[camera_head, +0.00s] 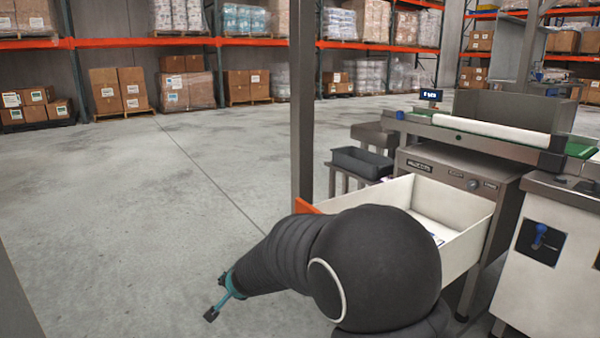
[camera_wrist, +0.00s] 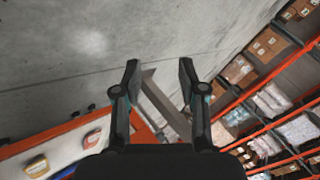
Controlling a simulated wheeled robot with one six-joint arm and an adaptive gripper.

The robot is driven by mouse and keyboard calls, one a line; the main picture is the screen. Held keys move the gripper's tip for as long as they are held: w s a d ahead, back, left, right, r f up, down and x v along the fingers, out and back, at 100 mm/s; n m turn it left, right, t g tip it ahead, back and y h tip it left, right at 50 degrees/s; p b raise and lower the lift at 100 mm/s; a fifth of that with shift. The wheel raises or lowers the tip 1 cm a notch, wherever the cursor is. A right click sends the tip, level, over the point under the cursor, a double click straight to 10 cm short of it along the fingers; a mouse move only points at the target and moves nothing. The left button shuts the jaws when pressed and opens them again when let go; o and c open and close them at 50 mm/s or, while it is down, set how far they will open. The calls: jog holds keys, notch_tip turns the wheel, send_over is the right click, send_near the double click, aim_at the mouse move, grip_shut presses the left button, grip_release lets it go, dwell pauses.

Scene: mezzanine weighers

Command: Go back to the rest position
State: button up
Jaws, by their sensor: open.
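My gripper (camera_head: 222,299) is at the lower left of my dark arm in the head view, out over bare floor. In the wrist view my gripper (camera_wrist: 160,75) shows two dark fingers standing apart with nothing between them. Beyond the fingers are the concrete floor and a grey post (camera_wrist: 165,108). My arm hides part of the open white drawer (camera_head: 466,241) in the head view.
A weigher cabinet (camera_head: 455,170), a dark grey bin (camera_head: 362,162) and a post (camera_head: 302,100) stand near. Shelves with boxes (camera_head: 118,90) line the back. The floor (camera_head: 130,200) at left is clear.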

jog(key=s+d+r+n+g+h+p, duration=0.2)
jog(key=s+d+r+n+g, duration=0.3)
jog(key=s+d, duration=0.75)
jog(key=s+d+r+n+h+p, duration=0.1)
jog(key=s+d+r+n+p, duration=0.1)
jog(key=s+d+r, duration=0.8)
jog(key=s+d+r+m+t+h+p, duration=0.1)
jog(key=s+d+r, duration=0.4)
jog(key=s+d, duration=0.6)
jog(key=t+p, duration=0.1)
jog(key=p, duration=0.1)
jog(key=shift+r+m+t+h+p, duration=0.2)
jog(key=shift+m+t+h+p, duration=0.1)
jog(key=shift+t+h+p, duration=0.1)
jog(key=shift+s+d, duration=0.1)
